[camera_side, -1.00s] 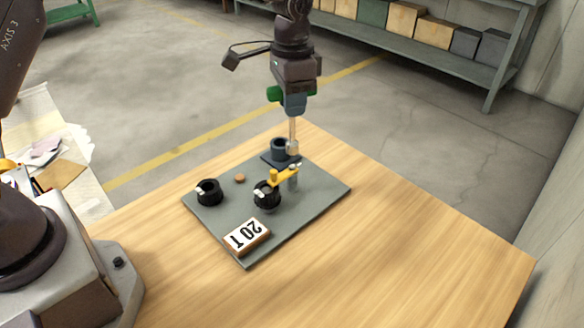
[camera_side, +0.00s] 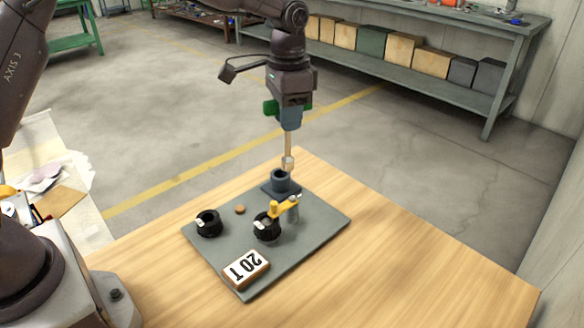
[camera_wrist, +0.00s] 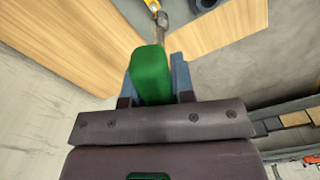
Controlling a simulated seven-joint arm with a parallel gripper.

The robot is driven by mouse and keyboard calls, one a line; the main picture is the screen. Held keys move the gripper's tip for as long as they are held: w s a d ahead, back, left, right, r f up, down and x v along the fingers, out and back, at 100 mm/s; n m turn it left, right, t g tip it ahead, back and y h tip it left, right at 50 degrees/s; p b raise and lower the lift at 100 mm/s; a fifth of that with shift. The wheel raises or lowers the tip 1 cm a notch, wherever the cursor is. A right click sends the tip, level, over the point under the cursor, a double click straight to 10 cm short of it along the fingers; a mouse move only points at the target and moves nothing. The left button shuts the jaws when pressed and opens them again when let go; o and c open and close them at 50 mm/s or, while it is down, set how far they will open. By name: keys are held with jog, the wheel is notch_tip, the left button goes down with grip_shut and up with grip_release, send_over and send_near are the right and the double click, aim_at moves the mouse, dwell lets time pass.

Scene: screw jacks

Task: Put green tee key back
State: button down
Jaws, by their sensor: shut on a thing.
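The green tee key has a green handle (camera_wrist: 152,75) and a metal shaft (camera_side: 288,145) with a wider socket end. My gripper (camera_side: 290,118) is shut on the green handle. The shaft hangs about upright. Its lower end is just above or behind the dark round holder (camera_side: 280,182) on its square base, and I cannot tell whether it touches. In the wrist view, the shaft (camera_wrist: 161,20) points away from the handle, and the holder (camera_wrist: 205,4) is cut off at the top edge, right of the shaft tip.
A grey plate (camera_side: 240,268) lies on the wooden table (camera_side: 420,270). It carries two black round parts (camera_side: 208,223) (camera_side: 265,230), a yellow lever piece (camera_side: 285,207) beside a grey post, a small brown disc (camera_side: 239,209) and a "20 T" block (camera_side: 246,267). The table's right side is clear.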

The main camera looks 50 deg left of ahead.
jog(key=w+a+f+n, duration=0.2)
jog(key=w+a+n, duration=0.2)
jog(key=a, duration=0.4)
jog(key=shift+w+f+n, duration=0.2)
jog(key=shift+w+n, duration=0.1)
jog(key=shift+w, duration=0.05)
jog(key=shift+f, duration=2.55)
jog(key=shift+f, duration=2.65)
jog(key=c, duration=0.9)
grip_release()
